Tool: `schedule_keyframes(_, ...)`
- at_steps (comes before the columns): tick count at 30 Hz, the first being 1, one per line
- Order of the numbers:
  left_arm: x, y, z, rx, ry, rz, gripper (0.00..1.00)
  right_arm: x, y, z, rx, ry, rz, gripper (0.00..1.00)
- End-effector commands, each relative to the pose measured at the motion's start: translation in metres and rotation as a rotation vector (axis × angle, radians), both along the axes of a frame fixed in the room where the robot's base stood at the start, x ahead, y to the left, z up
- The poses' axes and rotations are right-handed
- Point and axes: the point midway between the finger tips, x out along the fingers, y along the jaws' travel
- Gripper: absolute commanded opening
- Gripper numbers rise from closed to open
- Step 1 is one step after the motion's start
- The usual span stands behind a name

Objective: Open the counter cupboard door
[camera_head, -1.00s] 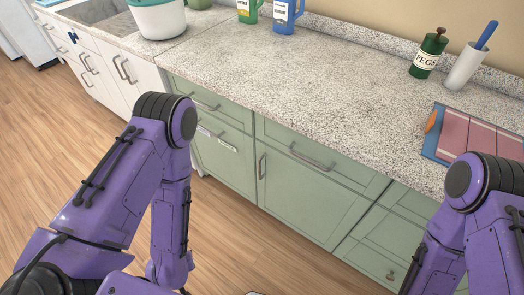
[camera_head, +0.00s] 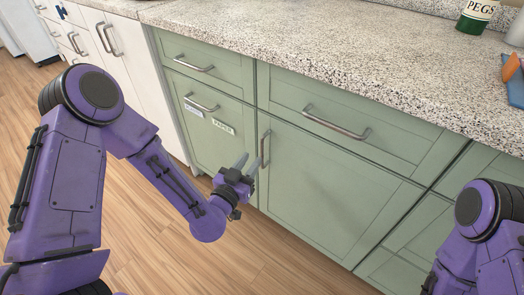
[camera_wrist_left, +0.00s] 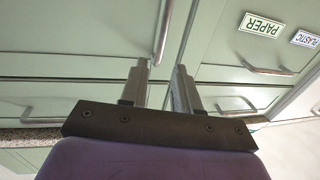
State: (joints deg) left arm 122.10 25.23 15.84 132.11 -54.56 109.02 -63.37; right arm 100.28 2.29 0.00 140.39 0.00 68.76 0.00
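The green counter cupboard door (camera_head: 330,190) is shut, below a wide drawer. Its upright metal handle (camera_head: 265,148) is at the door's upper left edge. My left gripper (camera_head: 249,159) is open and empty, its fingers pointing up at the front close to this handle. In the left wrist view, which looks turned over, the handle (camera_wrist_left: 163,32) lies ahead of the gap between the two open fingers (camera_wrist_left: 160,68). It looks just beyond the tips; I cannot tell whether they touch. My right arm is at the lower right; its gripper is out of view.
The speckled countertop (camera_head: 330,60) overhangs the fronts. The wide drawer (camera_head: 340,120) has a bar handle. Left of the door is a drawer front with paper and plastic labels (camera_head: 222,126). White cabinets (camera_head: 125,70) stand farther left. The wooden floor (camera_head: 240,255) in front is clear.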

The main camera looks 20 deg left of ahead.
Motion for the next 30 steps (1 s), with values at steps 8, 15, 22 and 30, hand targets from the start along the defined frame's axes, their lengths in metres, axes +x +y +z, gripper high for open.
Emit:
schedule_keyframes(8, 0.06, -0.009, 0.0, -0.002, 0.001, 0.003, 0.31, 0.0, 0.0, 0.001, 0.0, 0.0, 0.0, 0.93)
schedule_keyframes(15, 0.081, -0.012, 0.0, -0.001, 0.004, 0.001, 0.31, 0.0, 0.0, -0.001, 0.0, 0.0, 0.0, 0.93)
schedule_keyframes(22, 0.081, -0.012, 0.0, -0.001, 0.005, 0.0, 0.24, 0.0, 0.0, -0.001, 0.0, 0.0, 0.0, 0.93)
schedule_keyframes(30, 0.081, -0.012, 0.0, -0.001, 0.005, 0.001, 0.0, 0.0, 0.0, -0.001, 0.0, 0.0, 0.0, 0.93)
